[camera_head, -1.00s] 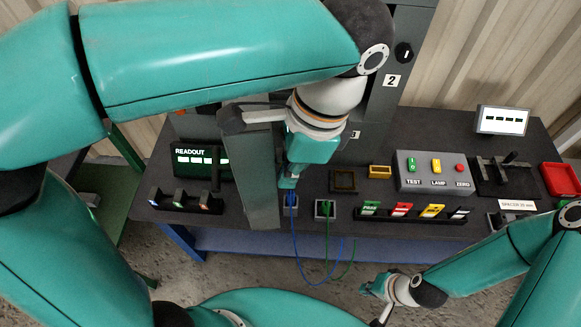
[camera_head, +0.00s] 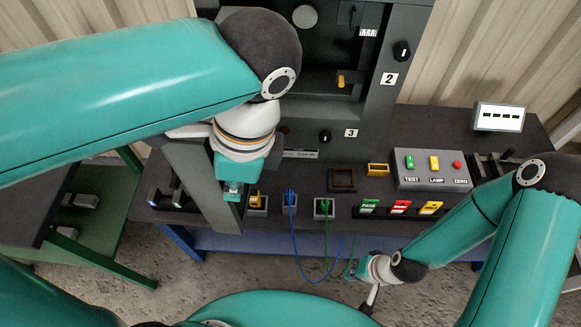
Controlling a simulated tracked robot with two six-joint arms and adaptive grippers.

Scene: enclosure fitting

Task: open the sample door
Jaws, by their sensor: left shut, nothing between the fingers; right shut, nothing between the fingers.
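A dark grey door panel (camera_head: 198,190), which looks like the sample door, stands swung out from the cabinet (camera_head: 375,125) toward me, on its left side. My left gripper (camera_head: 232,195) is shut and empty, pointing down in front of the panel's lower right part. I cannot tell whether it touches the panel. My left arm hides the panel's upper part and hinge side. The cabinet front right of the arm shows an open recess with a yellow peg (camera_head: 342,80). My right gripper (camera_head: 368,303) is shut and empty, low in front of the table.
On the dark table (camera_head: 440,120) are blue (camera_head: 290,200) and green (camera_head: 324,208) cabled plugs, a yellow plug (camera_head: 256,202), coloured tags (camera_head: 400,207), a grey button box (camera_head: 432,172) and a small display (camera_head: 500,117). A green side bench (camera_head: 95,220) stands left.

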